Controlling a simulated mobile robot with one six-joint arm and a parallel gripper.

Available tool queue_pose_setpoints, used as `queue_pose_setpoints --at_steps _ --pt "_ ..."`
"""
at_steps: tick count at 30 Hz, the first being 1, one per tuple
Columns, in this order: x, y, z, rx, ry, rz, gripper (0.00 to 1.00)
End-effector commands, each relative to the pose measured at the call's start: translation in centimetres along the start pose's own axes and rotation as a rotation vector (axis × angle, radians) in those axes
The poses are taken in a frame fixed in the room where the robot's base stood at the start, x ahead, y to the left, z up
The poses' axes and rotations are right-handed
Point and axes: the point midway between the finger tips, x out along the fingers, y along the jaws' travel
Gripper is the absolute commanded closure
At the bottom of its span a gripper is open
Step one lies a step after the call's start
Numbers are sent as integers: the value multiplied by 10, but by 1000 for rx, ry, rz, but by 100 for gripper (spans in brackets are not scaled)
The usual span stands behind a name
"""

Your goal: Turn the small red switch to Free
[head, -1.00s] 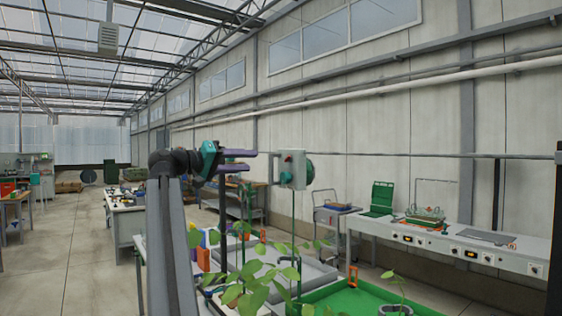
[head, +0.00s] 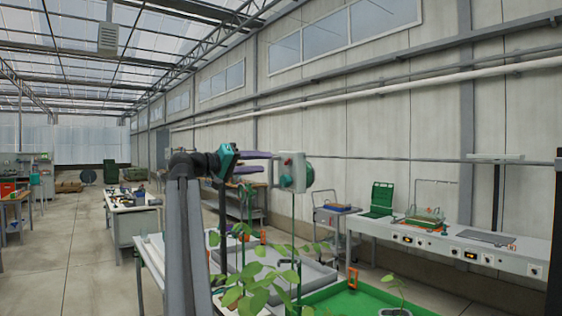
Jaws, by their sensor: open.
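My gripper (head: 273,163) has two purple fingers, one above the other and apart, pointing right. Nothing shows between the fingers.
Leafy plants (head: 257,284) stand below the box, beside a green tray (head: 340,296). A long white bench (head: 385,233) with a green case (head: 382,199) runs along the right wall. A trolley (head: 335,212) stands behind. Open floor (head: 75,265) lies at the left.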

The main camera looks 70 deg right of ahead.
Motion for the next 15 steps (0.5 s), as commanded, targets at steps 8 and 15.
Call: queue_pose_setpoints --at_steps 8,15 --pt "41 2 -2 0 -1 1 58" --pt "73 1 -1 0 -1 0 58"
